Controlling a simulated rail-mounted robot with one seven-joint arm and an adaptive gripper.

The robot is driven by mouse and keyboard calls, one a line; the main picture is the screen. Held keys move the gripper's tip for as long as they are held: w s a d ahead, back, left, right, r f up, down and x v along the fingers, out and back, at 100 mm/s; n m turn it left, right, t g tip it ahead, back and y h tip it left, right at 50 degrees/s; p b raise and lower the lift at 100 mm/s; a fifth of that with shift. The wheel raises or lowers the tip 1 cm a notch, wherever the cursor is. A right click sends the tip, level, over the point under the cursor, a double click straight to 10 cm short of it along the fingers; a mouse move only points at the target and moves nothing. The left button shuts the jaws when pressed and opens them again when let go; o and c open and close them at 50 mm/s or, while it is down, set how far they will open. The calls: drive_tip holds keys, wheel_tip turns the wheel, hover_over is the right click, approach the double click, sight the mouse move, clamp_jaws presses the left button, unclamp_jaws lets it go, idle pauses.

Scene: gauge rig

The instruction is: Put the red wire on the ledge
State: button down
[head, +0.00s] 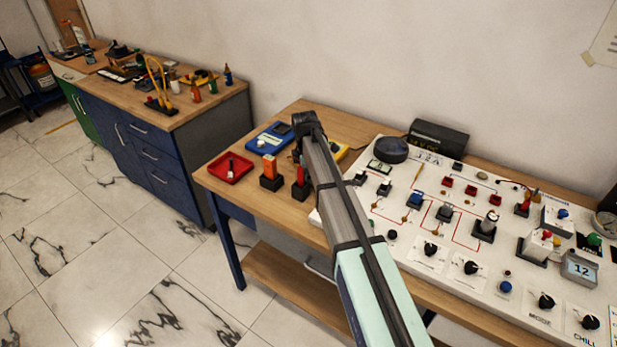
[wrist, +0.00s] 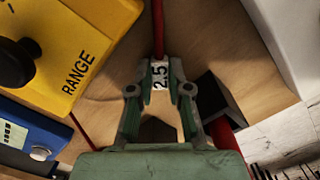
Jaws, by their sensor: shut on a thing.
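My gripper (wrist: 160,85) is shut on the red wire (wrist: 158,28) at a white tag marked 2.5 (wrist: 158,74). In the wrist view the wire runs from the tag to the top edge, over the wooden bench top. In the head view my gripper (head: 302,140) is over the left bench end, with its fingers and the held wire largely hidden by my arm. Wooden bench surface (head: 480,165) shows as a strip behind the white panel; I cannot tell whether this is the ledge.
A red tray (head: 230,168), a blue meter (head: 262,141), an orange block in a black stand (head: 269,168) and a red piece in a black holder (head: 300,178) stand nearby. A yellow RANGE box (wrist: 75,50) is close left. The white panel (head: 400,235) carries switches and knobs.

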drive_tip(key=c, duration=1.1)
unclamp_jaws()
drive_tip(key=shift+o, duration=0.5)
wheel_tip(320, 180, up, 12)
drive_tip(key=b, duration=0.2)
drive_tip(key=shift+a, duration=0.3)
